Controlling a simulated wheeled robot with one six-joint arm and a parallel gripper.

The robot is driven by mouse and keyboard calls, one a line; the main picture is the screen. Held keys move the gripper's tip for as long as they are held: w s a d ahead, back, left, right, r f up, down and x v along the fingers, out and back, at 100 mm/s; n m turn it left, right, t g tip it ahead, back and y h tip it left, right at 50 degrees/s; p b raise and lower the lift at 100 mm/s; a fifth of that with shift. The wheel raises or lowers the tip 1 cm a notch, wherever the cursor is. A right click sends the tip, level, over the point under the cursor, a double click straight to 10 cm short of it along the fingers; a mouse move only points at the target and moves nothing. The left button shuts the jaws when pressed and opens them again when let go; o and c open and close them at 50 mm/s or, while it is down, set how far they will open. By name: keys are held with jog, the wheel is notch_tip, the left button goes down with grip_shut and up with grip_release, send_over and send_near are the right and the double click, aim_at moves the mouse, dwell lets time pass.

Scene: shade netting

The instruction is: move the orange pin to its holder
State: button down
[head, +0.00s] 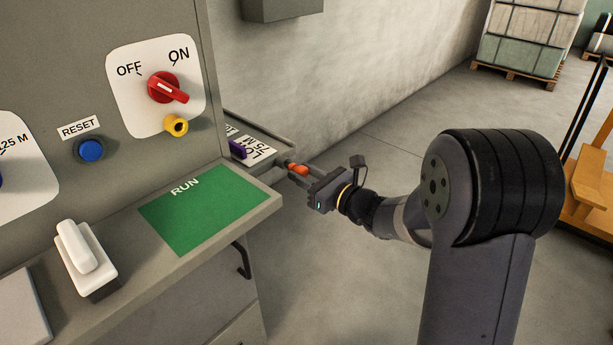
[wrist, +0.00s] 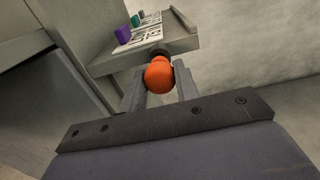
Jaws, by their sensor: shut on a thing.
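The orange pin (head: 299,169) is between the fingers of my gripper (head: 296,173), beside the near end of a small side shelf. In the wrist view its rounded orange end (wrist: 158,74) sits between the two grey fingers (wrist: 160,88), with a dark round part just beyond it. My gripper is shut on the pin. The far end of the pin is hidden in the wrist view. I cannot tell for certain which thing is the pin's holder.
The side shelf (wrist: 184,42) carries white label cards, a purple block (head: 237,149) and a teal block (wrist: 135,20). A grey cabinet has a red OFF/ON switch (head: 165,88), a yellow ring (head: 176,126), a blue button (head: 90,150) and a green RUN mat (head: 205,208). Floor right of the shelf is clear.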

jog(key=shift+w+a, duration=0.2)
jog(key=shift+a, duration=0.05)
dwell(0.3)
jog(key=shift+w+a, duration=0.3)
jog(key=c, duration=1)
grip_release()
jog(key=v, duration=1)
jog(key=shift+s+d, duration=0.3)
